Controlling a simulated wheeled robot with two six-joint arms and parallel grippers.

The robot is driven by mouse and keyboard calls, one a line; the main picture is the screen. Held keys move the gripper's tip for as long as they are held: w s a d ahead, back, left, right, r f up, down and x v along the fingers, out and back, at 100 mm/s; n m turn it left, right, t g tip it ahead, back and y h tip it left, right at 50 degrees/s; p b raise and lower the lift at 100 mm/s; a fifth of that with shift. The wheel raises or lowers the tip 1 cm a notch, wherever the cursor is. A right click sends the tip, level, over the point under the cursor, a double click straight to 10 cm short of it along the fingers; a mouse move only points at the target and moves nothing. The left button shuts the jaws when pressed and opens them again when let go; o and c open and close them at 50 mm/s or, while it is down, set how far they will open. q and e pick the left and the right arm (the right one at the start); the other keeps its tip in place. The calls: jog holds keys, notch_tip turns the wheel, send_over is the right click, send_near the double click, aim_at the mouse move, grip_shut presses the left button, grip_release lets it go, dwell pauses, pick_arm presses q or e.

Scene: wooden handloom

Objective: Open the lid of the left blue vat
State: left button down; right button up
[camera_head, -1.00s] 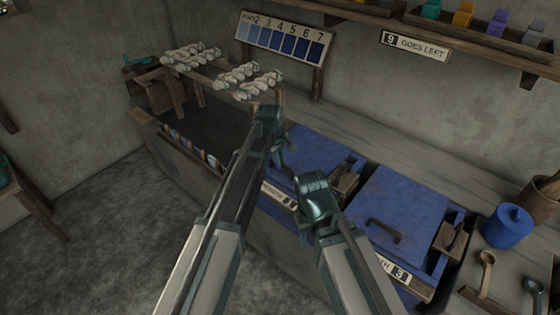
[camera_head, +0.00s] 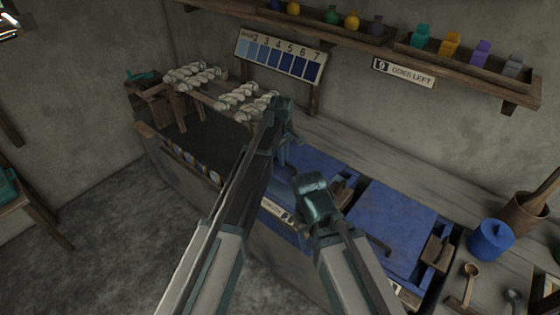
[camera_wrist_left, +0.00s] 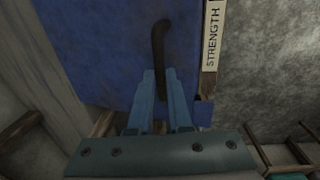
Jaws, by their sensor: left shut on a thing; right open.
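The left blue vat's lid (camera_head: 322,168) shows in the head view behind my two arms, partly hidden by them. In the left wrist view the lid is a flat blue surface (camera_wrist_left: 100,40) with a dark curved handle (camera_wrist_left: 161,38). My left gripper (camera_head: 283,158) is over the lid. Its fingers (camera_wrist_left: 160,85) are shut on the handle's near end. I cannot tell whether the lid is raised. My right gripper (camera_head: 311,190) is in front of the left lid's right part. It is open, its fingertips mostly hidden.
A second blue vat lid (camera_head: 400,215) with a dark handle lies to the right. A blue pot (camera_head: 490,240) and wooden spoon (camera_head: 467,285) are further right. Pale twisted skeins (camera_head: 240,97) hang at the back left. A label reading STRENGTH (camera_wrist_left: 212,38) is beside the lid.

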pick_arm(q)
jog(key=w+d+r+p, duration=0.4)
jog(key=w+r+p, duration=0.1)
jog(key=r+p, duration=0.1)
jog(key=shift+w+d+r, duration=0.2)
jog(key=shift+w+r, duration=0.05)
jog(key=shift+r, duration=0.55)
jog(key=c, duration=1.3)
grip_release()
jog(key=o, duration=0.5)
jog(key=shift+w+d+f, duration=0.15)
jog(key=shift+w+f, duration=0.05)
jog(key=shift+c, duration=0.2)
jog(key=shift+s+a, duration=0.15)
jog(key=shift+a, duration=0.1)
jog(key=shift+r, duration=0.2)
